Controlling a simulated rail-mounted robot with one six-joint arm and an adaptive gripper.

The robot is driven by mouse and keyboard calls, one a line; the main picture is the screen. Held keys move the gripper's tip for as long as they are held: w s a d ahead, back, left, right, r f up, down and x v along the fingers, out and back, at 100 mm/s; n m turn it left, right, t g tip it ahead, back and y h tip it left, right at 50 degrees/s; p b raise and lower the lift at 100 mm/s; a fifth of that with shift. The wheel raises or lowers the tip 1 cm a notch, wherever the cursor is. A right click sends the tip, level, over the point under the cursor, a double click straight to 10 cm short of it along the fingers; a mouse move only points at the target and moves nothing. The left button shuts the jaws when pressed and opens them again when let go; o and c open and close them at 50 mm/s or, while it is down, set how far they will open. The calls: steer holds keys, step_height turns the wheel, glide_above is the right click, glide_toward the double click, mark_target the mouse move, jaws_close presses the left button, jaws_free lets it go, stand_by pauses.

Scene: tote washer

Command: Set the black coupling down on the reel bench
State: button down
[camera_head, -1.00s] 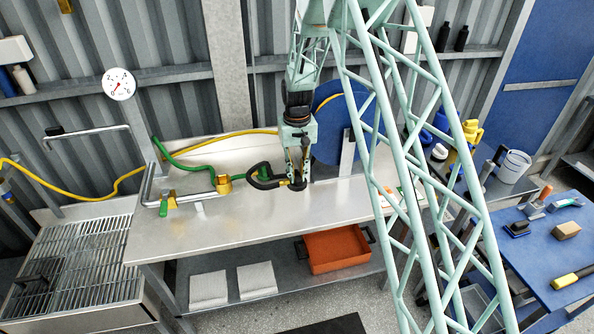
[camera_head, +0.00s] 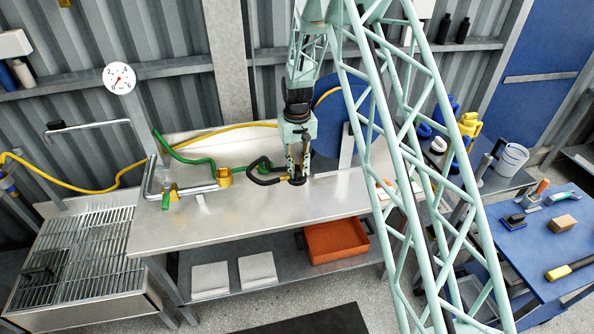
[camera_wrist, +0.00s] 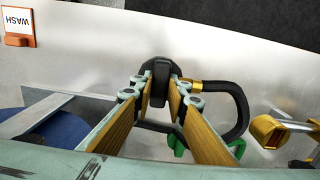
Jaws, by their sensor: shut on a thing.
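The black coupling (camera_wrist: 161,75) is between the fingertips of my gripper (camera_wrist: 160,95) in the wrist view, shut on it. A short black hose with a brass end (camera_wrist: 235,100) runs from the coupling and curves round. In the head view my gripper (camera_head: 298,172) points down over the steel reel bench (camera_head: 250,205), with the coupling (camera_head: 297,181) at or just above its top. Whether the coupling touches the bench I cannot tell. The black hose loop (camera_head: 255,168) lies to the left of the gripper.
A pipe with a brass fitting (camera_head: 224,177) and a green handle stands at the bench's left. A green hose (camera_head: 180,150) and a yellow hose (camera_head: 210,132) run behind. The blue reel (camera_head: 336,125) stands behind right. The front of the bench top is clear.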

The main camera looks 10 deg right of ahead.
steer(key=shift+f, duration=0.15)
steer(key=shift+f+b, duration=2.35)
steer(key=shift+f, duration=0.95)
steer(key=shift+f, duration=0.25)
steer(key=shift+f+b, duration=0.3)
steer(key=shift+b, duration=0.15)
steer(key=shift+f, duration=0.15)
steer(key=shift+f+b, duration=0.35)
steer(key=shift+b, duration=0.1)
steer(key=shift+f+b, duration=0.35)
steer(key=shift+f, duration=0.15)
steer(key=shift+f, duration=0.3)
steer(key=shift+f+b, duration=0.2)
steer(key=shift+b, duration=0.35)
